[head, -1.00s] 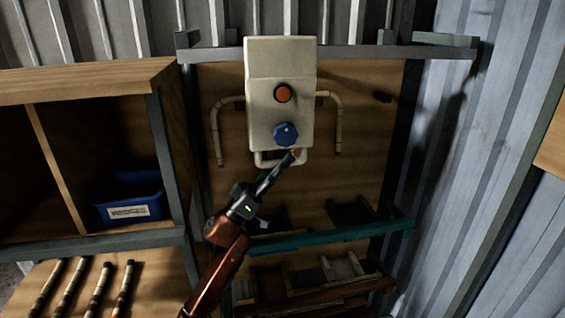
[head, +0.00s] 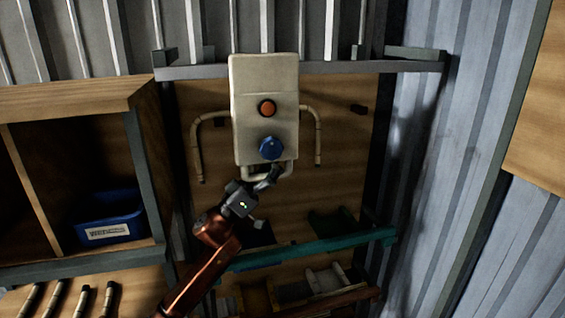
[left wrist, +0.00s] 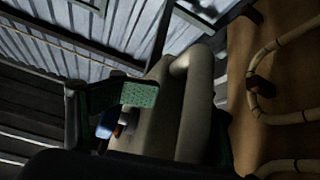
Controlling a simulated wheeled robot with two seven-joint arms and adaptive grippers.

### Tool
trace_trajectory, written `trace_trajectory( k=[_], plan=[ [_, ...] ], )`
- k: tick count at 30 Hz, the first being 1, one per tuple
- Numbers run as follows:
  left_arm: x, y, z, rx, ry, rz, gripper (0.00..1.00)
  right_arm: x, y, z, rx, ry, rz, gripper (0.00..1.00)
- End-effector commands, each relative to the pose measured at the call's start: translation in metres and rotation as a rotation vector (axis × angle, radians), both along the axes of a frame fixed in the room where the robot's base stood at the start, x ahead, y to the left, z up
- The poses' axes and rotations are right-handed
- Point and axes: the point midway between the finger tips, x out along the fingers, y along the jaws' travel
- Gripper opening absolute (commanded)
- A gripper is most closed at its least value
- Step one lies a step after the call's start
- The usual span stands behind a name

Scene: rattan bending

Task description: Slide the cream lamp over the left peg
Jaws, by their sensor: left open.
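The cream lamp (head: 239,108) is a box-like body with an orange button, a blue knob and a pale tube handle under it. It is upright in front of the wooden board in the head view. My left gripper (head: 272,177) is at the handle. In the left wrist view the cream body (left wrist: 155,115) and its tube lie between the open fingers of my left gripper (left wrist: 170,105); contact cannot be told. A short dark peg (head: 358,108) sticks out right of the lamp. I cannot make out a left peg in the head view. My right gripper is not in view.
Bent rattan pieces hang left (head: 195,150) and right (head: 318,140) of the lamp. A grey rail (head: 400,67) crosses above, a green rail (head: 330,246) below. A blue bin (head: 108,215) sits in the shelf at left. Rattan sticks (head: 84,300) lie at lower left.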

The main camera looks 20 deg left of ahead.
Motion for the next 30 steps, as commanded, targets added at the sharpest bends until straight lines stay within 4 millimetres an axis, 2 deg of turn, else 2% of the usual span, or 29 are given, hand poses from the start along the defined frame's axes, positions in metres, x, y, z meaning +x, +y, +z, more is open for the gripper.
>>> trace_trajectory(
  k=[1,2,30],
  plan=[
    [-0.002,0.005,0.009,-0.006,-0.008,0.009,0.33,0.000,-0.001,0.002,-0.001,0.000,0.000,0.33],
    [-0.002,0.005,0.009,-0.005,-0.008,0.009,0.33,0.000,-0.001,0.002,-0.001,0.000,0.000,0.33],
    [-0.036,0.028,-0.044,0.000,-0.002,-0.001,0.33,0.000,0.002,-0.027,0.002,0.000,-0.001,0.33]
  ],
)
